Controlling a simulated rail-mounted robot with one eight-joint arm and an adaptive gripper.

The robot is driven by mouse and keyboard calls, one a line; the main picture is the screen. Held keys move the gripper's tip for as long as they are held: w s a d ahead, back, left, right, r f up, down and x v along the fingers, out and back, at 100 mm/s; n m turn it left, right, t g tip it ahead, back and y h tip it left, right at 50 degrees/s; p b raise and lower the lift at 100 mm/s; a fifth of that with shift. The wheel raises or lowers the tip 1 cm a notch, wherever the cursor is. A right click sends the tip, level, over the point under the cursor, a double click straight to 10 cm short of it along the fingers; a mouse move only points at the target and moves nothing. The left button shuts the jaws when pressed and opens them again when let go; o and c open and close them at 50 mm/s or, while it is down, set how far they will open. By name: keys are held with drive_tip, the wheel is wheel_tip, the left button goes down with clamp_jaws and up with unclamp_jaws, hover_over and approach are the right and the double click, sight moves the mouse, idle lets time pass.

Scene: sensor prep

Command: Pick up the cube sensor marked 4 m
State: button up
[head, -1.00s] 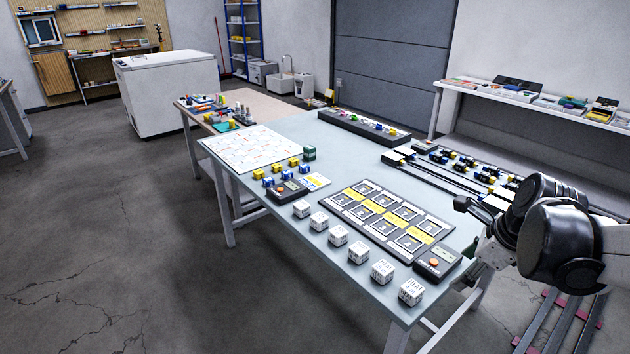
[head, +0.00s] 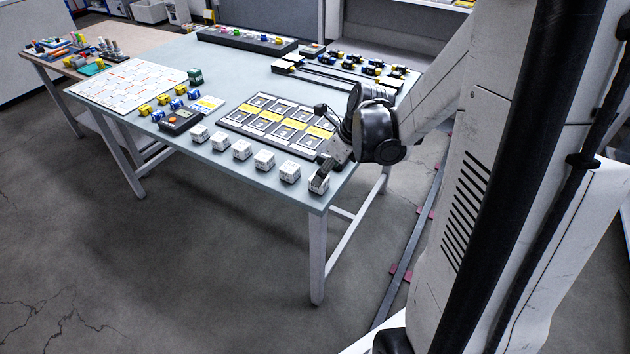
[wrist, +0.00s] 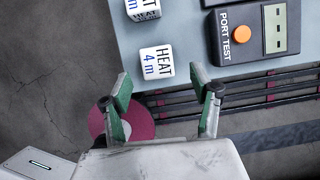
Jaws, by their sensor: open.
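The white cube marked "HEAT 4 m" (wrist: 156,62) sits on the table near its edge in the wrist view. In the head view it is the end cube of the row (head: 317,185), at the table's near right corner, partly covered by my gripper (head: 322,174). My gripper, in the wrist view (wrist: 161,78), is open with green-padded fingers. The cube lies just ahead of the fingertips, between their lines, and nothing is held. Whether the fingers reach down beside the cube is unclear.
Another white HEAT cube (wrist: 143,8) is close by, cut off at the top of the wrist view. A black port tester (wrist: 253,32) with an orange button lies just right of the cube. A slotted tray (head: 278,120) lies behind the row. The table edge is very near.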

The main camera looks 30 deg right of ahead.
drive_tip(key=shift+b+x, duration=0.55)
drive_tip(key=shift+x, duration=2.3)
drive_tip(key=shift+a+r, duration=0.1)
drive_tip(key=shift+a, duration=0.05)
drive_tip(key=c, duration=1.3)
drive_tip(key=shift+o, duration=0.2)
